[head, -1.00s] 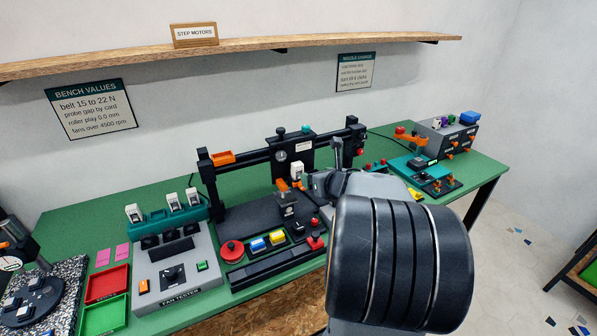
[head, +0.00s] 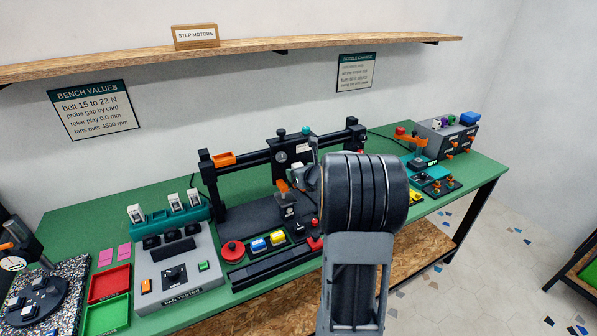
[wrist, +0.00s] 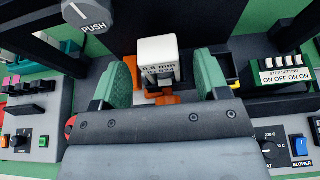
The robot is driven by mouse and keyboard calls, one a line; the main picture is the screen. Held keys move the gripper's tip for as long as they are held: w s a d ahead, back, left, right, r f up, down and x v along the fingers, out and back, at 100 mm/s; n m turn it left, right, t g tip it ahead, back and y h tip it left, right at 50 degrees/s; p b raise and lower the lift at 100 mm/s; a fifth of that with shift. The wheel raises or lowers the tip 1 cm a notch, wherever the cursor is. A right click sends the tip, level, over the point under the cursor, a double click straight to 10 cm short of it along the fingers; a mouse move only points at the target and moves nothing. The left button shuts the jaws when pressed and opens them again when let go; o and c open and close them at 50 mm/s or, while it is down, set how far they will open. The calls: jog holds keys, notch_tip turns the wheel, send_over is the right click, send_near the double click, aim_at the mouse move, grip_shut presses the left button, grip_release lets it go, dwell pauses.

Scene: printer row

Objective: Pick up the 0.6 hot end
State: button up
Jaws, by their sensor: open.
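The 0.6 hot end (wrist: 158,58) is a white block marked "0.6 mm" on its face, at the upper middle of the wrist view. An orange part (wrist: 165,99) shows just below it. My gripper (wrist: 162,82) is open, with one green-padded finger on each side of the block. A gap shows between the block and each pad, and nothing is held. In the head view my gripper (head: 300,178) is at the middle of the black printer frame (head: 262,154), and my wrist hides the hot end there.
A round knob marked PUSH (wrist: 88,14) is close at the upper left of the wrist view. The fan tester (head: 178,262) stands left of the printer. A switch box (wrist: 284,72) is at the right in the wrist view. A grey box (head: 448,138) stands at the bench's far right.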

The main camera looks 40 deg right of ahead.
jog(key=shift+x, duration=1.3)
jog(key=c, duration=1)
